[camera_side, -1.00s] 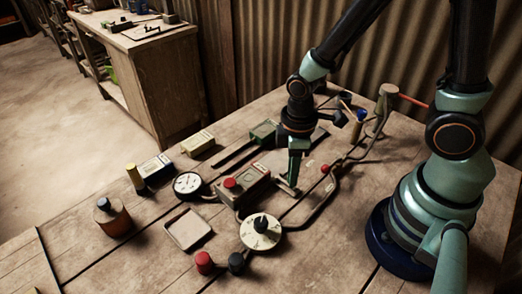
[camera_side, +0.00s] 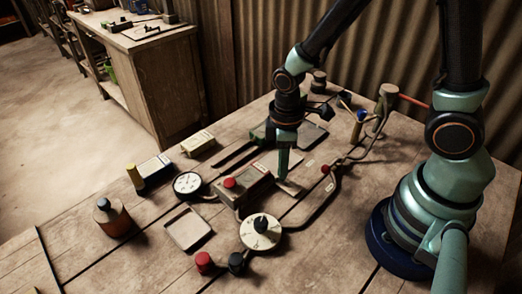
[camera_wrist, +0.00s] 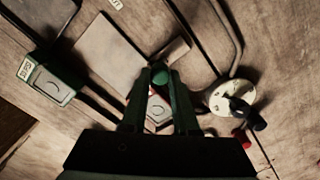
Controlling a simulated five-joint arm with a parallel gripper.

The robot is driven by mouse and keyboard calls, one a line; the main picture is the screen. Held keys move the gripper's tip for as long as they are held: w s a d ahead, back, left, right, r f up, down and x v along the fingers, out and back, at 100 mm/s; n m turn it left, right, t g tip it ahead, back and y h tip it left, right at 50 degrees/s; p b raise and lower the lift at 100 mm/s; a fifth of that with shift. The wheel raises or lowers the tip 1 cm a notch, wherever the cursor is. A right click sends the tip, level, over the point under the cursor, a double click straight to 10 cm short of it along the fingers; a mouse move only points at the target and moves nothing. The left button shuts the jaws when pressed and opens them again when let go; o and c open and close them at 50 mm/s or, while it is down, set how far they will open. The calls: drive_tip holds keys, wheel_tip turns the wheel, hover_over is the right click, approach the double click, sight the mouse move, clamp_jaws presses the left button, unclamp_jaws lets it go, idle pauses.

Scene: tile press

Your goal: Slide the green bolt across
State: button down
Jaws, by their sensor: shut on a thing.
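The green bolt's round green knob (camera_wrist: 160,74) shows in the wrist view between my two fingertips, in front of a pale bar (camera_wrist: 174,52). My gripper (camera_wrist: 160,82) is shut on this knob. In the side view my gripper (camera_side: 282,178) points down at the right end of the grey-green press box (camera_side: 246,190), which has a red button (camera_side: 230,183) on top. The knob is hidden behind my fingers there. A pale plate (camera_side: 291,188) lies just right of the fingertips. How far the bolt has slid cannot be told.
A cream dial (camera_side: 260,232) with a black knob stands in front, with a red knob (camera_side: 204,262) and a black knob (camera_side: 237,262) nearby. An empty tray (camera_side: 187,230) lies left. A green-sided box (camera_wrist: 50,80) and a grey plate (camera_wrist: 108,52) show in the wrist view.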

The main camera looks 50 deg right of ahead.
sight(277, 175)
drive_tip(key=shift+w, duration=0.95)
drive_tip(key=c, duration=0.7)
unclamp_jaws()
drive_tip(key=shift+o, duration=0.2)
drive_tip(key=shift+s, duration=0.1)
drive_tip(key=shift+r, duration=0.15)
wheel_tip(277, 175, up, 12)
drive_tip(key=s+d+r+m+t, duration=0.2)
drive_tip(key=d+r+m+t, duration=0.3)
drive_tip(key=r+m, duration=0.3)
drive_tip(key=shift+s+d+r+m+t, duration=0.15)
drive_tip(key=shift+s+d+m+t, duration=0.3)
drive_tip(key=shift+d, duration=0.4)
